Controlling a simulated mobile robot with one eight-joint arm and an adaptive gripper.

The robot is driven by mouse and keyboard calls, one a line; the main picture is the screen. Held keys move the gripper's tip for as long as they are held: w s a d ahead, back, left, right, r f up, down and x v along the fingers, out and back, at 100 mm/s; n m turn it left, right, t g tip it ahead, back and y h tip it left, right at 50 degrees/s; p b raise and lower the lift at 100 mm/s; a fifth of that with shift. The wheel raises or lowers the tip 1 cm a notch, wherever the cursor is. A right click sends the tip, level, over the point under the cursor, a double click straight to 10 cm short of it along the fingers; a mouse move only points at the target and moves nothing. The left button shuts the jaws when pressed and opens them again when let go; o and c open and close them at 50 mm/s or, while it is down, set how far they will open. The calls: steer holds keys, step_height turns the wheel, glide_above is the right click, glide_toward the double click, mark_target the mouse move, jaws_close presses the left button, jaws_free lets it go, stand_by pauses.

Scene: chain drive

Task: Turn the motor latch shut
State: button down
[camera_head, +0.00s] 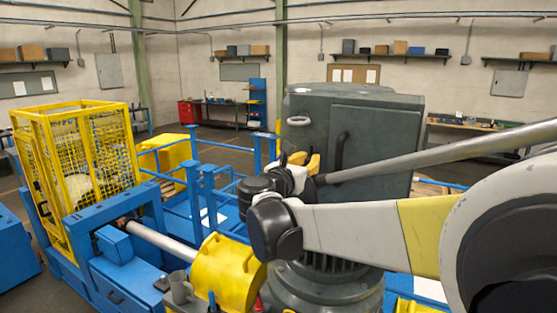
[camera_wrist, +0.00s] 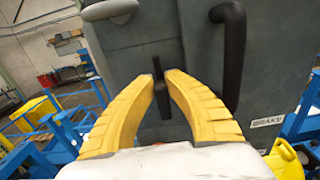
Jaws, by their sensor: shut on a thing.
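The motor latch (camera_wrist: 158,70) is a small black bar on the dark grey cabinet face in the wrist view. It stands close to upright there. My gripper (camera_wrist: 161,84), with ribbed yellow fingers, is closed on the latch's middle from both sides. The bar's ends show above and below the fingertips. In the head view my gripper (camera_head: 305,158) is at the left part of the grey motor cabinet (camera_head: 375,115), and I cannot make out the latch there.
A black vertical handle (camera_wrist: 229,55) stands right of the latch, and a pale grey rounded part (camera_wrist: 110,10) sits at upper left. A yellow mesh cage (camera_head: 75,150), blue frames (camera_head: 205,190) and a yellow drum (camera_head: 228,272) lie to the left. My arm crosses the right side.

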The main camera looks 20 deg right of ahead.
steer(key=shift+d+m, duration=0.1)
steer(key=shift+m, duration=0.2)
steer(key=m+b, duration=0.2)
steer(key=m, duration=0.1)
steer(key=shift+s+d+f+m, duration=0.2)
steer(key=shift+s+m, duration=0.1)
steer(key=shift+s, duration=0.05)
steer(key=m, duration=0.1)
steer(key=m+b, duration=0.1)
steer(key=m, duration=0.1)
steer(key=m+b, duration=0.1)
steer(key=shift+s+d+f, duration=0.25)
steer(key=shift+s, duration=0.1)
steer(key=m+b, duration=0.1)
steer(key=m, duration=0.1)
steer(key=m+b, duration=0.1)
steer(key=m, duration=0.2)
steer(key=shift+s+d+f, duration=0.2)
steer(key=shift+f, duration=0.2)
steer(key=m+b, duration=0.1)
steer(key=m, duration=0.3)
steer(key=shift+s+f+m+b, duration=0.1)
steer(key=shift+f+m+b, duration=0.2)
steer(key=shift+f+b, duration=0.1)
steer(key=c, duration=1.4)
jaws_free()
steer(key=shift+d, duration=0.1)
